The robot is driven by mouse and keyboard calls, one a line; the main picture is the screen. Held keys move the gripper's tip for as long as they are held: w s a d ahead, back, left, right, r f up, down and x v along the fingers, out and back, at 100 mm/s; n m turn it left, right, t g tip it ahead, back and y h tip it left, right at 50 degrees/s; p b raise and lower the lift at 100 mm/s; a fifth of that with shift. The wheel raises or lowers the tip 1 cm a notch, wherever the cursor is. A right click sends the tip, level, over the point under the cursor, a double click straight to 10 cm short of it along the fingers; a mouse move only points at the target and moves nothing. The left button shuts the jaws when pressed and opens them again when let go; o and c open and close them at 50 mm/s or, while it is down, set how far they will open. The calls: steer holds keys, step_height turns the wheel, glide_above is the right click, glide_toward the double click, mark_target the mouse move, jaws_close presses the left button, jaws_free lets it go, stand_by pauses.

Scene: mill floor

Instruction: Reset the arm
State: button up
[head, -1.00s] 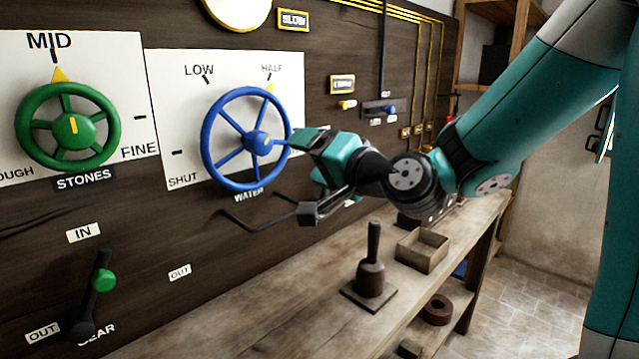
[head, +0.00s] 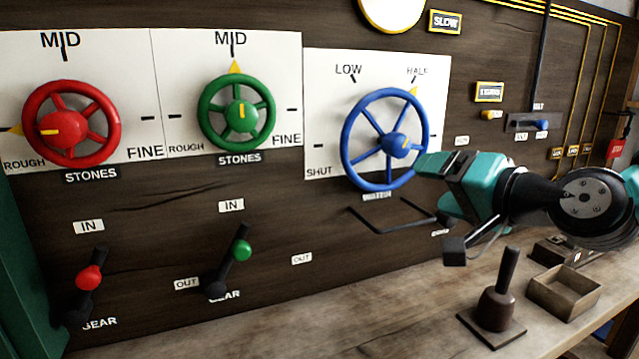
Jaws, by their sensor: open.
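My gripper (head: 432,184) is open and empty, at the lower right of the blue WATER wheel (head: 346,150) in the head view. Its upper finger overlaps the wheel's right rim in the picture; I cannot tell whether they touch. My arm reaches in from the right, above the bench. The blue wheel's yellow pointer is at HALF. The green STONES wheel (head: 203,118) has its yellow pointer at MID. The red STONES wheel (head: 116,126) has its pointer on the left, by ROUGH.
A red-knobbed lever (head: 89,278) and a green-knobbed lever (head: 242,250) stand low on the panel. A dark upright-handled weight (head: 497,305) and an open wooden box (head: 566,305) stand on the bench (head: 390,325) below my gripper. A blue-knobbed slider (head: 541,125) is farther right.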

steer(key=s+a+f+n+g+p, duration=0.1)
steer(key=s+a+f+n+g, duration=0.5)
steer(key=s+a+n+g, duration=0.4)
steer(key=s+d+f+n+g+h, duration=0.2)
steer(key=s+d+g, duration=0.2)
steer(key=s, duration=0.7)
steer(key=shift+s+d+f+h+p, duration=0.2)
steer(key=shift+h+p, duration=0.1)
steer(key=shift+h, duration=0.1)
steer(key=shift+a, duration=0.1)
stand_by(3.9)
